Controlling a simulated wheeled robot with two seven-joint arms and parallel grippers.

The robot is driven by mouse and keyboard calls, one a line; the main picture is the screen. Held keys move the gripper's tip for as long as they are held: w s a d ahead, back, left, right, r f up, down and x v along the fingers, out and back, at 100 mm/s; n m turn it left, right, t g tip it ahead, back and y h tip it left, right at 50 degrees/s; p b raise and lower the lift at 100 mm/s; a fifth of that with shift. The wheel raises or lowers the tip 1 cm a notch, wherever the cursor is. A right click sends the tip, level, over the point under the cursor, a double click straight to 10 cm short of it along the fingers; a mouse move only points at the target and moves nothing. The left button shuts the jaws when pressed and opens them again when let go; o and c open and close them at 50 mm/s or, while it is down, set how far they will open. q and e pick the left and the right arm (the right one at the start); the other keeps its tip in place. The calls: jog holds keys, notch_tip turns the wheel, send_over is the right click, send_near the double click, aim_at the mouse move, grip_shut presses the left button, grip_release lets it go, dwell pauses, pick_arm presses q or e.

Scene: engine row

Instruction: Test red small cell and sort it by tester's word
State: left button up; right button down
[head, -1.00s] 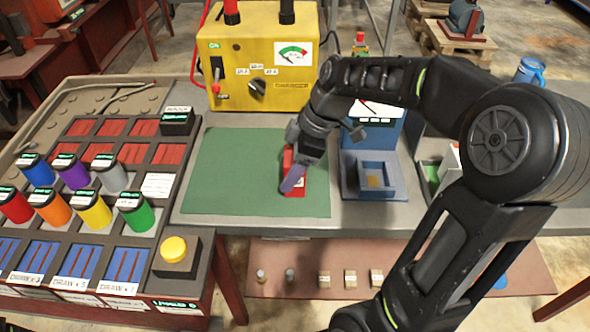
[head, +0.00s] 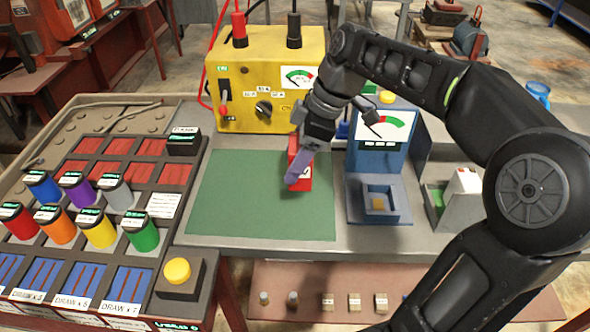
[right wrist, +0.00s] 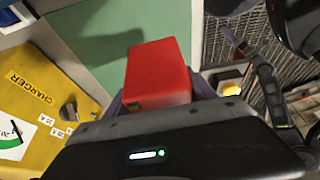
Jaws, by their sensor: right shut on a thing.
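The red small cell (head: 301,171) is a red block. My right gripper (head: 296,178) is shut on it and holds it at the right edge of the green mat (head: 240,205). In the right wrist view the red cell (right wrist: 157,74) stands out between the fingers, with the mat beyond it. The gap under the cell is hard to judge. The blue tester (head: 382,145) stands just to the right, with a dial showing red and green and an open square socket (head: 377,203) at its front.
A yellow charger (head: 262,90) stands behind the mat. On the left is a rack (head: 110,190) with several coloured cylinders and a yellow button (head: 178,271). A grey bin with a green inside (head: 450,200) is right of the tester.

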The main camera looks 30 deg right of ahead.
jog(key=shift+r, duration=0.25)
jog(key=shift+d, duration=0.1)
dwell(0.4)
